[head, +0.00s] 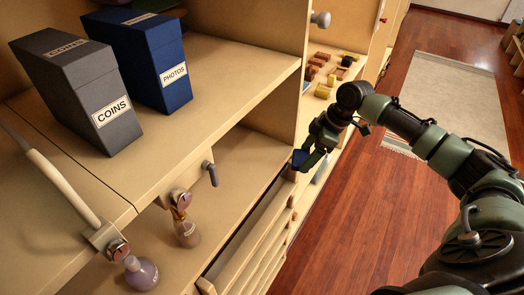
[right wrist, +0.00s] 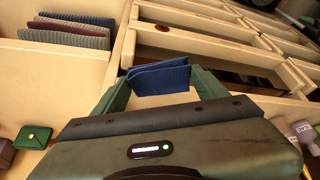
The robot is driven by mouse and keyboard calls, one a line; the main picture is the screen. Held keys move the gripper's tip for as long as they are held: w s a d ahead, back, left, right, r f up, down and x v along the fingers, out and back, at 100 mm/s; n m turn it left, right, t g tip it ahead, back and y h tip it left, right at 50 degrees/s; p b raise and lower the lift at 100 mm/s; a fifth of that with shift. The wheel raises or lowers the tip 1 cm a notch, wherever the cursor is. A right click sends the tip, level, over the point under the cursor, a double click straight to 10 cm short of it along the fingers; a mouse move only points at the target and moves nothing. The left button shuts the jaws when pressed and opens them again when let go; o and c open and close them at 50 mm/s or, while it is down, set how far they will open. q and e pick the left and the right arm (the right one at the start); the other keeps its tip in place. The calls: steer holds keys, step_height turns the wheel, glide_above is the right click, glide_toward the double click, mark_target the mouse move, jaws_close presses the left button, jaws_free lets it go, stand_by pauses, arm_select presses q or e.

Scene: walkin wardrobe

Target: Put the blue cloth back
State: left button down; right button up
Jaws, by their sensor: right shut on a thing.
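My right gripper (head: 306,158) is shut on a folded blue cloth (head: 299,158), held in the air by the front of the shelf unit. In the right wrist view the blue cloth (right wrist: 158,78) lies between the green fingers of the gripper (right wrist: 160,88). Several folded cloths (right wrist: 72,30), in grey, red and dark tones, stand in a row in a wooden compartment at the upper left of that view. The blue cloth is apart from them. My left gripper is not in view.
A grey COINS box (head: 80,90) and a blue PHOTOS box (head: 145,60) stand on the upper shelf. Bottles (head: 141,272) stand lower. An open drawer (head: 245,235) juts out below my right gripper. A small green case (right wrist: 33,137) lies at left. The wooden floor (head: 350,220) is clear.

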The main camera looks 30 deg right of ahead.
steer(key=p, duration=0.3)
glide_toward(258, 160)
steer(key=f, duration=0.2)
steer(key=d+f, duration=0.1)
steer(key=f, duration=0.1)
steer(key=shift+s, duration=0.35)
steer(key=w+a, duration=0.1)
steer(key=w+a+p, duration=0.1)
steer(key=a, duration=0.1)
steer(key=shift+w+a+r, duration=0.15)
steer(key=shift+w+r, duration=0.05)
steer(key=shift+s+f+p, duration=0.1)
steer(key=shift+f+p, duration=0.35)
steer(key=shift+f, duration=0.45)
steer(key=shift+d, duration=0.2)
steer(key=o, duration=1.2)
steer(key=shift+o, duration=1.1)
